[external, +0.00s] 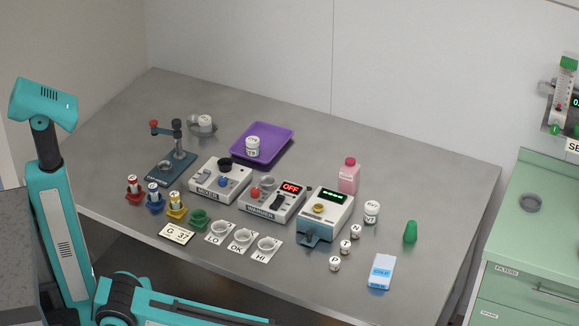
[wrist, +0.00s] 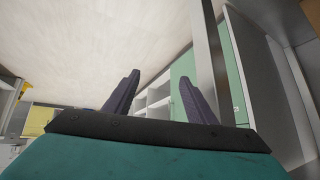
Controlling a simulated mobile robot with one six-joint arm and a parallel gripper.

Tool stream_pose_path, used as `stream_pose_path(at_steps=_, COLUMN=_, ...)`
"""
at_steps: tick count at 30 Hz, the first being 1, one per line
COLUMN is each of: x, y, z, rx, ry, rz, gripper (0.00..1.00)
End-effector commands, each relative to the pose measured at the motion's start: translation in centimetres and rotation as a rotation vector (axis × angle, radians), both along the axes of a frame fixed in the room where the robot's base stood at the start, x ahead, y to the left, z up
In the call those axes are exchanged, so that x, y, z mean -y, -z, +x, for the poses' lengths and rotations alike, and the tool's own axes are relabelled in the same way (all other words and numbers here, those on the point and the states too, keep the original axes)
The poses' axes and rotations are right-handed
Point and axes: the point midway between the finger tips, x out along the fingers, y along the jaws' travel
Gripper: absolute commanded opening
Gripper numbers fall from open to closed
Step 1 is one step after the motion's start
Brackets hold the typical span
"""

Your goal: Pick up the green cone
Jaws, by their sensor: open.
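The green cone (external: 410,232) stands upright on the right part of the grey table in the external view. It is small with a rounded top, and nothing touches it. My gripper shows in the wrist view (wrist: 155,97), its two dark fingers apart and nothing between them. In the external view my teal arm is at the left and bottom edge, and the gripper itself is out of the picture. The cone does not show in the wrist view.
The grey table (external: 330,140) also holds a blue-and-white box (external: 381,271), several small white jars, a pink bottle (external: 349,176), labelled devices and a purple tray (external: 285,131). The small jars and the box stand left of the cone. A green cabinet (external: 525,235) is at the right.

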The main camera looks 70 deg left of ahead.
Motion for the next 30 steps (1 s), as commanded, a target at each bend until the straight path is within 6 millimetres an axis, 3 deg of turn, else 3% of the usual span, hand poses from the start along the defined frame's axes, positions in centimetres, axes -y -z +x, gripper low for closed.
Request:
stream_pose_path(at_steps=1, x=1.8, y=-1.9, z=1.3, rx=0.049, ry=0.019, rz=-0.015, gripper=0.51)
stream_pose_path(at_steps=6, x=5.8, y=-7.0, z=3.6, rx=0.17, ry=0.063, rz=-0.055, gripper=0.51)
stream_pose_path(at_steps=12, x=8.5, y=-11.6, z=5.2, rx=0.269, ry=0.092, rz=-0.086, gripper=0.51)
stream_pose_path(at_steps=16, x=9.0, y=-14.5, z=6.2, rx=0.325, ry=0.095, rz=-0.1, gripper=0.51)
stream_pose_path(at_steps=22, x=6.6, y=-19.5, z=8.4, rx=0.405, ry=0.062, rz=-0.101, gripper=0.51)
stream_pose_path(at_steps=30, x=-1.0, y=-25.2, z=11.6, rx=0.481, ry=-0.035, rz=-0.085, gripper=0.51)
